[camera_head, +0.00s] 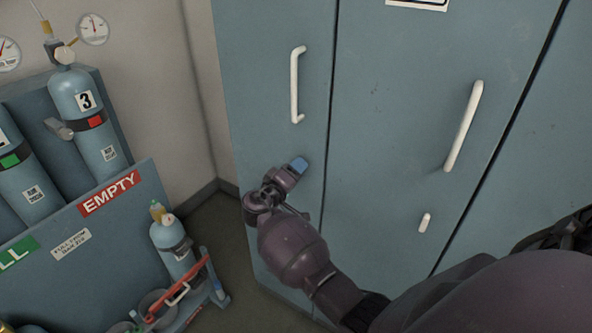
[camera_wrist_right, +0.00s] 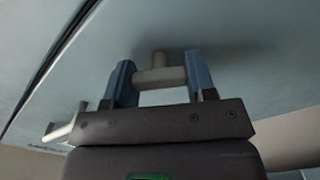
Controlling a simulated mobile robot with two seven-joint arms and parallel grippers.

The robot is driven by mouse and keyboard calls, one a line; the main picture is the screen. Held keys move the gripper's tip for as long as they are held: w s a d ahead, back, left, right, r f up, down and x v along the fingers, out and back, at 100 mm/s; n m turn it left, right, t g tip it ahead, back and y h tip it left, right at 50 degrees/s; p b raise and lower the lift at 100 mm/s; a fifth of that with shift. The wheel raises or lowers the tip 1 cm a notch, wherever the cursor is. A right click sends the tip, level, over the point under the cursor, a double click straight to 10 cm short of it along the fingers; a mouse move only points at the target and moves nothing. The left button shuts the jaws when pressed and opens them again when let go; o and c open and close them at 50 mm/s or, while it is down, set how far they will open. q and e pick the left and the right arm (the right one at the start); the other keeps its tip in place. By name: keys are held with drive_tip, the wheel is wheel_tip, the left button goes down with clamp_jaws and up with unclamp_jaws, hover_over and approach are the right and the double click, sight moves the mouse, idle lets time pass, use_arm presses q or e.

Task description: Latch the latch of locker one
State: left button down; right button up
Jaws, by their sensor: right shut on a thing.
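The left locker door (camera_head: 275,140) is blue-grey and looks closed, with a long white handle (camera_head: 295,85). My right gripper (camera_head: 300,164) is at this door, below the handle. In the right wrist view its two blue fingers (camera_wrist_right: 160,80) are shut on a small pale latch (camera_wrist_right: 158,75), which has a short stem against the door. The gripper hides this latch in the head view. No door number is readable, so I cannot tell from the picture which is locker one. My left gripper is not in view.
The neighbouring locker door (camera_head: 390,130) has a white handle (camera_head: 463,126) and a small upright latch (camera_head: 425,223). At the left stands a blue rack (camera_head: 110,245) labelled EMPTY, with several gas cylinders and gauges. A small cylinder (camera_head: 172,245) stands beside a red-handled item (camera_head: 180,290).

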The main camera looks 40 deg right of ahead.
drive_tip(key=n+p, duration=0.1)
drive_tip(key=n, duration=0.1)
drive_tip(key=shift+r+n, duration=0.1)
drive_tip(key=shift+n, duration=0.2)
drive_tip(key=shift+n+p, duration=0.4)
drive_tip(key=shift+n, duration=1.1)
drive_tip(key=o, duration=0.9)
drive_tip(key=shift+o, duration=0.2)
drive_tip(key=shift+a, duration=0.1)
drive_tip(key=v, duration=1)
drive_tip(key=shift+a+b, duration=0.3)
drive_tip(key=shift+b, duration=0.05)
